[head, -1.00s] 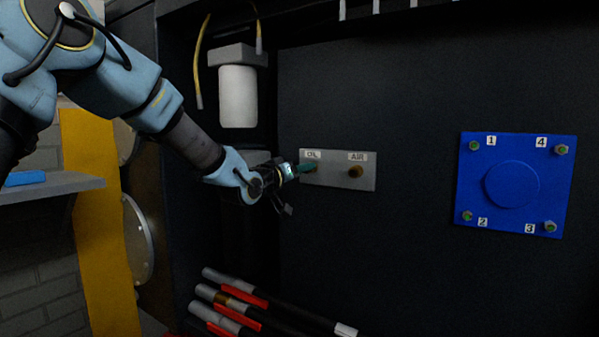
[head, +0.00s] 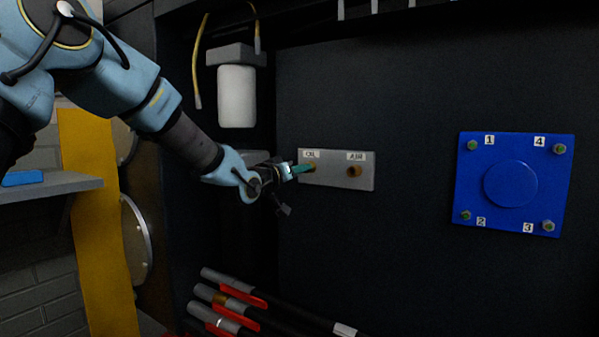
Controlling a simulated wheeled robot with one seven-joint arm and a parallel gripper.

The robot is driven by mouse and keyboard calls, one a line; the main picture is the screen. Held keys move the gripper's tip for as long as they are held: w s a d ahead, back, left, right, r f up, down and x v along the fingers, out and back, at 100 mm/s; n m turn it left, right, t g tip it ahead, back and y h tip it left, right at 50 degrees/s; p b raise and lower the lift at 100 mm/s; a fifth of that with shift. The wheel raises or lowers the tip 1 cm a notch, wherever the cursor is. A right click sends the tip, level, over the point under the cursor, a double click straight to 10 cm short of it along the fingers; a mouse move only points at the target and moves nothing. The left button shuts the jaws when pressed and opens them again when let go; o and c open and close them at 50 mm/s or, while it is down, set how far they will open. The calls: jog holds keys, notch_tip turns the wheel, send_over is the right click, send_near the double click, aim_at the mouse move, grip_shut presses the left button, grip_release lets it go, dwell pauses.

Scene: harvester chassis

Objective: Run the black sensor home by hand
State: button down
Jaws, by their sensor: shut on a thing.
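My gripper (head: 303,169) is at the left end of a grey port plate (head: 336,180), at the port labelled OIL (head: 313,167). Its teal fingers are shut, and their tips meet or nearly meet that brass-coloured port. The black sensor is not clearly visible; what the fingers hold is small and hidden by them. I cannot tell how deep it sits in the port. The second brass port, labelled AIR (head: 354,171), is uncovered at the right of the plate.
A blue cover (head: 540,185) with numbered bolts is on the dark wall at right. A white canister (head: 237,97) and hanging yellow cables (head: 198,75) are above my wrist. Several red-handled grey pipe ends (head: 229,301) lie below. A grey shelf (head: 60,190) stands at left.

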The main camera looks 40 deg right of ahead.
jog(key=m+b, duration=1)
jog(key=m, duration=0.1)
jog(key=m+b, duration=0.5)
jog(key=m, duration=0.1)
jog(key=shift+d+f+b, duration=0.1)
jog(key=shift+f+b, duration=0.25)
jog(key=shift+b, duration=0.05)
jog(key=c, duration=1)
grip_release()
jog(key=shift+r+p, duration=0.4)
jog(key=shift+p, duration=0.15)
jog(key=shift+c, duration=0.2)
jog(key=o, duration=0.4)
jog(key=shift+b+v, duration=0.4)
jog(key=shift+v, duration=2.1)
